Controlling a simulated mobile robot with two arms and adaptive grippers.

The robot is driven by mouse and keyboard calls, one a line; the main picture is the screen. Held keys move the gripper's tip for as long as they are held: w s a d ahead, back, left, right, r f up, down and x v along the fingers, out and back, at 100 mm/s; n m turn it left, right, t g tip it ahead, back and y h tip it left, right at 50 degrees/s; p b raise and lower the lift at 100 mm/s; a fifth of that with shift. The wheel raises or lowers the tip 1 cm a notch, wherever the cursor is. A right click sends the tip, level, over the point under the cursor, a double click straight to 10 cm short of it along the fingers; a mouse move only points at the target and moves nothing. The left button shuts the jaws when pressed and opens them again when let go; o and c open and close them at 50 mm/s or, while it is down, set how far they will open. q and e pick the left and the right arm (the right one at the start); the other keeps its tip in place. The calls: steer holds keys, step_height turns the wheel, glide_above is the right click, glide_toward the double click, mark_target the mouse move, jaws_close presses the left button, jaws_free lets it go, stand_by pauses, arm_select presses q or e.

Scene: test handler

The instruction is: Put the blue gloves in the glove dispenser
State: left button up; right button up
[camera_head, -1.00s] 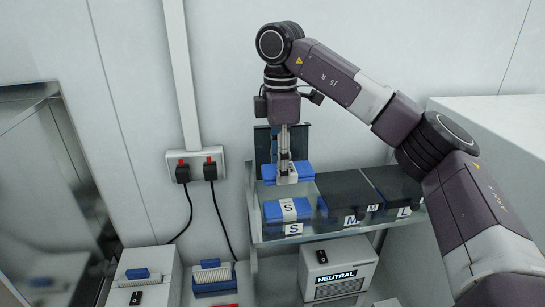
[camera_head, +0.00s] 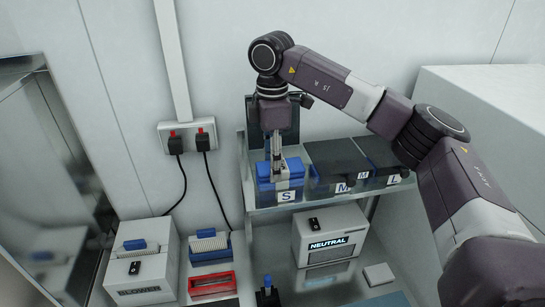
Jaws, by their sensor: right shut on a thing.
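The glove dispenser (camera_head: 325,196) is a clear-fronted unit on a shelf with sections marked S, M and L. The S section's dark lid (camera_head: 288,112) stands open behind it, while the M and L sections have dark lids lying over them. My right gripper (camera_head: 276,177) points straight down into the S section, shut on a pack of blue gloves (camera_head: 293,166). The pack sits low at the S section, at or just over the other blue gloves there; the fingers partly hide it and I cannot tell whether they touch. My left gripper is not in view.
Below the shelf stand a white box marked NEUTRAL (camera_head: 331,234), a white blower box (camera_head: 144,262), a blue rack (camera_head: 210,247) and a red tray (camera_head: 212,284). A wall outlet (camera_head: 187,131) with black cords is at left. My right arm crosses above the M and L lids.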

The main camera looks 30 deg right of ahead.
stand_by(0.3)
steer(key=o, duration=1)
steer(key=shift+o, duration=0.2)
step_height(320, 180, up, 12)
